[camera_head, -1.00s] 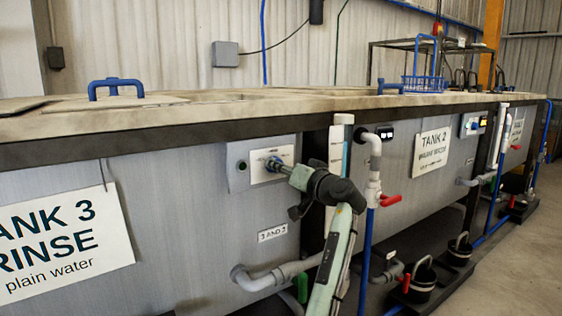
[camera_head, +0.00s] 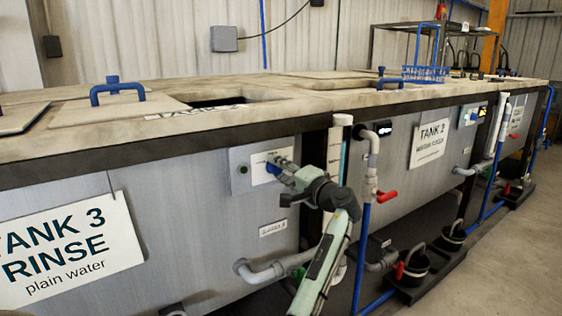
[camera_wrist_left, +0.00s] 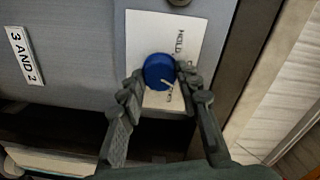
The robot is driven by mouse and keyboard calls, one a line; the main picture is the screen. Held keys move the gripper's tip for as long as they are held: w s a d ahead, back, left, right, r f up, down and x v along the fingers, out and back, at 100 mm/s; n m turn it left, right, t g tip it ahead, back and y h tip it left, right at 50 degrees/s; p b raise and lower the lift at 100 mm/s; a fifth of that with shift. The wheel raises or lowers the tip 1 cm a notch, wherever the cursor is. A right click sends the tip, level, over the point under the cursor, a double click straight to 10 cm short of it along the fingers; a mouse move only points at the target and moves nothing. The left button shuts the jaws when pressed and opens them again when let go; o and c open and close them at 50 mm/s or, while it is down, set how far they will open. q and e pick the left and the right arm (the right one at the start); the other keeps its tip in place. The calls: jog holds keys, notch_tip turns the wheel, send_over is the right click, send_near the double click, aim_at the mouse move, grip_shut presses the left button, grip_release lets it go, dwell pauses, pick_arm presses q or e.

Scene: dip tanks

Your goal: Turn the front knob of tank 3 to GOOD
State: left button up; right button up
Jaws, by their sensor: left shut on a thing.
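The front knob (camera_head: 272,167) of tank 3 is blue and sits on a white plate on the grey control box at the right end of the tank front. It also shows in the left wrist view (camera_wrist_left: 159,71), with a white pointer line slanting to the lower right. Plate lettering beside it is sideways and partly hidden, so I cannot read which mark the pointer meets. My left gripper (camera_head: 284,170) is at the knob; in the left wrist view its fingers (camera_wrist_left: 160,76) are shut on the knob from both sides. My right gripper is not in view.
The tank 3 sign (camera_head: 66,250) hangs left of the knob. A grey pipe (camera_head: 270,272) runs below, and a white vertical pipe (camera_head: 335,165) stands just right of my wrist. A red-handled valve (camera_head: 387,196) is farther right.

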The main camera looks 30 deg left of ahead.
pick_arm(q)
jog(key=shift+m+p, duration=0.4)
jog(key=shift+m, duration=2.8)
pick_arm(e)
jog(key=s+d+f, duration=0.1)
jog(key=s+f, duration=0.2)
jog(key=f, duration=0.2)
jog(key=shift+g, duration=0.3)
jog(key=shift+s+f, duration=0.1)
pick_arm(q)
jog(key=o, duration=1.2)
jog(key=shift+c, duration=0.2)
jog(key=shift+d, duration=0.15)
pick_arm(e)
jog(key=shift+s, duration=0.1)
pick_arm(q)
jog(key=v, duration=1.1)
jog(key=shift+d, duration=0.45)
